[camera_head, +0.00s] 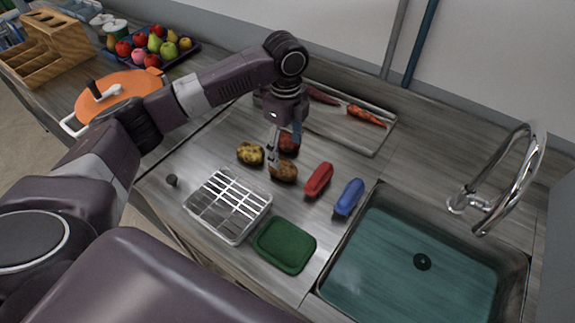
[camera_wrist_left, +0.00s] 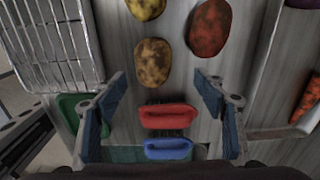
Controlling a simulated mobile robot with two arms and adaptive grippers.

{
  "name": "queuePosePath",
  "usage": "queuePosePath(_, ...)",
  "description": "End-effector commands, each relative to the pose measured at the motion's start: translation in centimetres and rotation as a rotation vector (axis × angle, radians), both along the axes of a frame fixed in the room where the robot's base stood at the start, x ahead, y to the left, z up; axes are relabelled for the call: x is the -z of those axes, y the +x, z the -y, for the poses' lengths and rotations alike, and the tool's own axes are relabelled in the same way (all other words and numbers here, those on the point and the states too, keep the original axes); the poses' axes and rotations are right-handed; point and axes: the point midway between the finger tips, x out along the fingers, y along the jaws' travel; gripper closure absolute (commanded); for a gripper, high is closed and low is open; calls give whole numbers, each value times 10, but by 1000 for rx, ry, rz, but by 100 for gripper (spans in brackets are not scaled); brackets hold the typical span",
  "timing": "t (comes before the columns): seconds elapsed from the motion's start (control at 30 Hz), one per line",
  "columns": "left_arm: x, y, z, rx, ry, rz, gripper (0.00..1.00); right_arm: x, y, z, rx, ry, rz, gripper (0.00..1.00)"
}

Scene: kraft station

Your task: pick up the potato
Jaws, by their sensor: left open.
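Three potatoes lie close together on the counter: a yellow one (camera_head: 250,153), a brown one (camera_head: 284,172) and a reddish one (camera_head: 289,143). My right gripper is out of view.
A red object (camera_head: 318,180) and a blue one (camera_head: 349,197) lie right of the potatoes, before the sink (camera_head: 400,265). A wire-topped tray (camera_head: 228,207) and a green lid-like item (camera_head: 285,246) are nearer. A tray (camera_head: 350,128) with carrots is behind.

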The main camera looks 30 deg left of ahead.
Motion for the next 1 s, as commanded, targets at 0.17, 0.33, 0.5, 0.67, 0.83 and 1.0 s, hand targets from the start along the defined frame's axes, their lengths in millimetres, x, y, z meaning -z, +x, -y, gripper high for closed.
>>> queuePosePath(0.17, 18, -2, -2, -2, 2, -5, 35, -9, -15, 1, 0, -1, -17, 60)
queuePosePath(0.33, 41, -5, -6, -1, 3, -7, 35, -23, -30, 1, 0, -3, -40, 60)
queuePosePath(0.5, 63, -4, -6, -1, 2, -3, 35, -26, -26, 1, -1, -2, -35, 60)
queuePosePath(0.67, 67, -4, -6, 1, 1, 0, 35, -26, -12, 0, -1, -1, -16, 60)
queuePosePath(0.83, 67, -4, -6, 1, 1, 0, 42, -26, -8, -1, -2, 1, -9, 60)
queuePosePath(1.0, 66, -4, -6, 0, 1, 0, 61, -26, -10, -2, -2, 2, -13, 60)
